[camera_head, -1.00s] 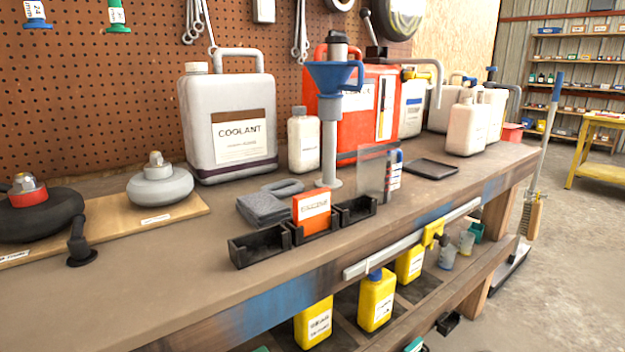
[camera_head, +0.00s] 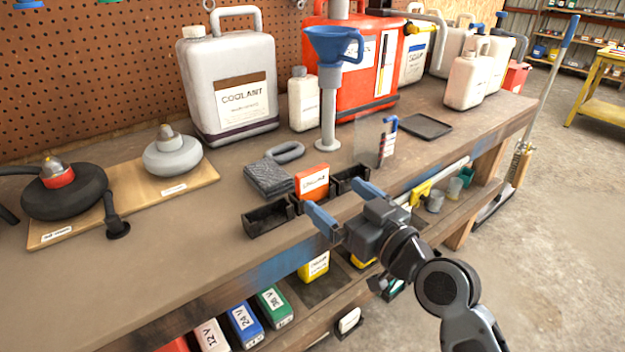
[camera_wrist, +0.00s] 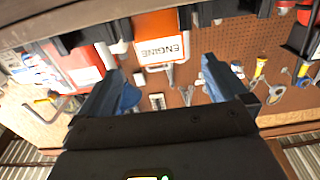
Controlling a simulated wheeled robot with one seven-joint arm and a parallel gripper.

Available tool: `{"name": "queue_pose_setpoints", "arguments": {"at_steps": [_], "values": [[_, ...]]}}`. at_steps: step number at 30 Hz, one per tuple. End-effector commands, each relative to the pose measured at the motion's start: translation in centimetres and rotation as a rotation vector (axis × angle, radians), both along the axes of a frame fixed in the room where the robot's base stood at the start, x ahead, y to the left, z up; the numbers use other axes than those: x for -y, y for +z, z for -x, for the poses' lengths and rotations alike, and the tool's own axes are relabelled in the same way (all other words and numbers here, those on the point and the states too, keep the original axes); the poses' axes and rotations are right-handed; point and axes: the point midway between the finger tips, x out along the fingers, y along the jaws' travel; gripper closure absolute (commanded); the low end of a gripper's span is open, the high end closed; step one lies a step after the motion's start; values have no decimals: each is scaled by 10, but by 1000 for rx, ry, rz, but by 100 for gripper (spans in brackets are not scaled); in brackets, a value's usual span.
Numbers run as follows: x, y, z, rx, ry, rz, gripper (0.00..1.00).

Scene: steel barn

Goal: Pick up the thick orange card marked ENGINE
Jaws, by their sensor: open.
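The thick orange card (camera_head: 312,182) with a white label stands upright in the middle compartment of a black holder (camera_head: 268,217) on the workbench. In the wrist view the card (camera_wrist: 158,24) is upside down at the top middle, and its label reads ENGINE. My gripper (camera_head: 345,205) is open and empty, just in front of the holder near the bench's front edge. In the wrist view its two blue-grey fingers (camera_wrist: 168,78) are spread, with the card beyond and between them. The card's lower part is hidden in the holder.
A blue funnel on a stand (camera_head: 328,110) and a clear upright panel (camera_head: 372,145) are close behind. The white COOLANT jug (camera_head: 235,85) stands at the back. The bench front left is clear.

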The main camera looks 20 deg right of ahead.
Motion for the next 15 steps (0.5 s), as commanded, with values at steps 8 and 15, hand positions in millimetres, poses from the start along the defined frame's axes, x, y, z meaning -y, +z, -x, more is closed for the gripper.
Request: {"name": "queue_pose_setpoints", "arguments": {"at_steps": [8,15], "values": [[-8,4,-33,0,0,0,0],[-13,1,-56,-1,-2,0,0]]}}
